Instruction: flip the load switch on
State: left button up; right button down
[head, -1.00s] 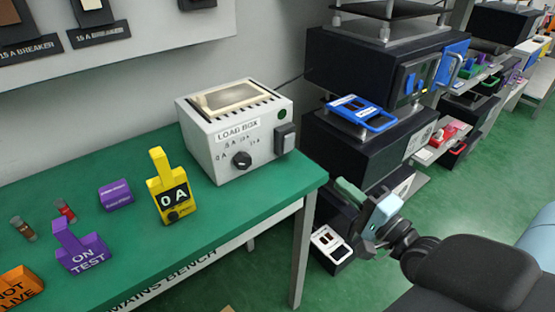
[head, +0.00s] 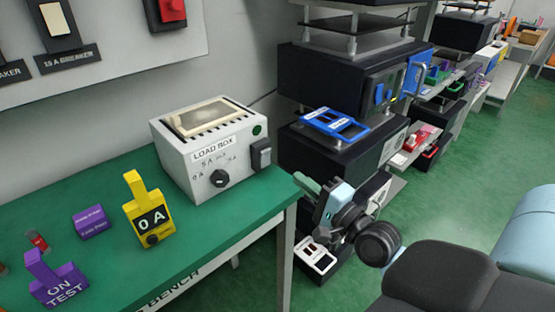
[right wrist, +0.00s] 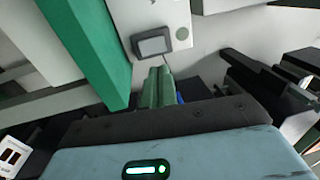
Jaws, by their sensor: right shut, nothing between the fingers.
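The white load box (head: 205,148) stands on the green bench at its right end. Its load switch (head: 261,154) is a dark grey rocker on the right of the front face, beside a black dial (head: 220,178) and below a dark green round spot (head: 257,130). The rocker's position is hard to tell. My right gripper (head: 308,186) is shut and empty, off the bench's right end, apart from the box. In the right wrist view the closed green fingers (right wrist: 158,88) point toward the switch (right wrist: 152,42), with a gap between. My left gripper is not in view.
A black equipment rack (head: 330,150) with a blue-framed panel (head: 334,122) stands right of the bench, close behind my gripper.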

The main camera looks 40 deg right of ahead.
aim_at(268, 152)
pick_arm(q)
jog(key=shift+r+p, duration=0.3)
pick_arm(e)
jog(key=w, duration=0.5)
jog(key=w+r, duration=0.1)
jog(key=w, duration=0.2)
jog(key=shift+w+a, duration=0.35)
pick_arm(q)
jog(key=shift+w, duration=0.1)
pick_arm(e)
jog(key=p, duration=0.1)
jog(key=r+p, duration=0.1)
jog(key=p, duration=0.1)
jog(key=shift+w+r+g, duration=0.2)
jog(key=shift+r+g, duration=0.05)
jog(key=shift+g, duration=0.15)
jog(key=shift+p, duration=0.6)
jog(key=shift+f, duration=0.3)
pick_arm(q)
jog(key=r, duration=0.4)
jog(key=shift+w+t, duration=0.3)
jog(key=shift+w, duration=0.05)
pick_arm(e)
jog(key=shift+r, duration=0.1)
